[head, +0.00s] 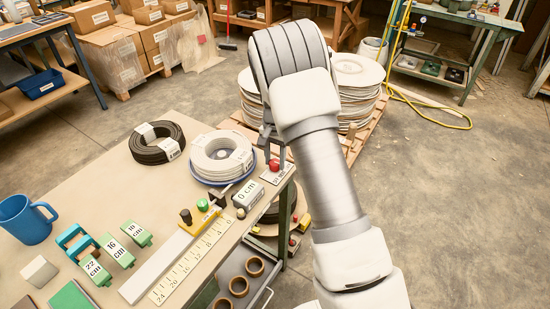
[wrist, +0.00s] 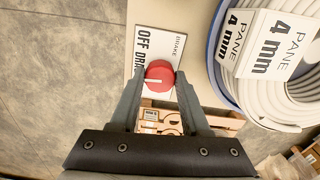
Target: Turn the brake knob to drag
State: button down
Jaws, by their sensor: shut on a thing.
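The red brake knob (wrist: 159,74) sits on a white plate (wrist: 149,42) marked BRAKE, OFF and DRAG in the wrist view; the end of DRAG is partly covered. A white mark on the knob points left in that view. My gripper (wrist: 159,84) is shut on the knob, one finger on each side. In the head view the knob (head: 274,165) shows at the bench's far right corner, below my gripper (head: 268,145). I cannot tell there how the mark stands.
A white coil (head: 222,155) on a blue-rimmed reel lies close beside the plate. A black coil (head: 157,142) lies further left. A 0 cm display (head: 246,196) and a ruler (head: 190,262) are nearer. Stacked white discs (head: 358,80) stand on a pallet behind the bench.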

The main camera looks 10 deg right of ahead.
aim_at(275, 162)
jog(key=shift+m, duration=0.5)
jog(key=shift+c, duration=1.9)
grip_release()
notch_tip(275, 162, up, 17)
jog(key=p, duration=0.2)
jog(key=shift+r, duration=0.2)
jog(key=shift+r, duration=0.1)
